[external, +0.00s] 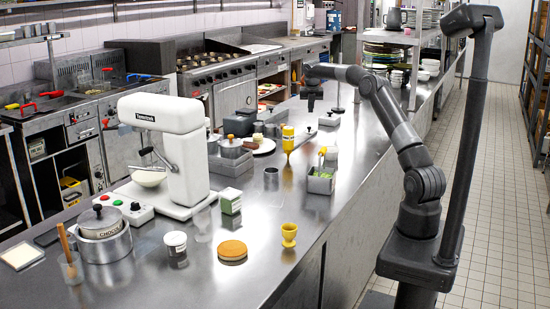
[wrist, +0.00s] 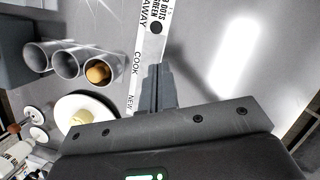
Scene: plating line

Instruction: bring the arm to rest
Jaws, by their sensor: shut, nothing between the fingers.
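My gripper (external: 311,108) hangs pointing down above the far part of the steel counter (external: 350,150) in the external view. My arm stretches to it from my base on the right. In the wrist view my gripper (wrist: 157,72) has its two fingers together with nothing between them. A white printed strip (wrist: 146,50) lies on the counter just behind the fingertips in that view. The fingers look clear of it, though the exact height cannot be told.
Left of the fingers in the wrist view are several grey cylinders (wrist: 38,56) and a white plate (wrist: 68,104) with food. Counter right of the strip is clear.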

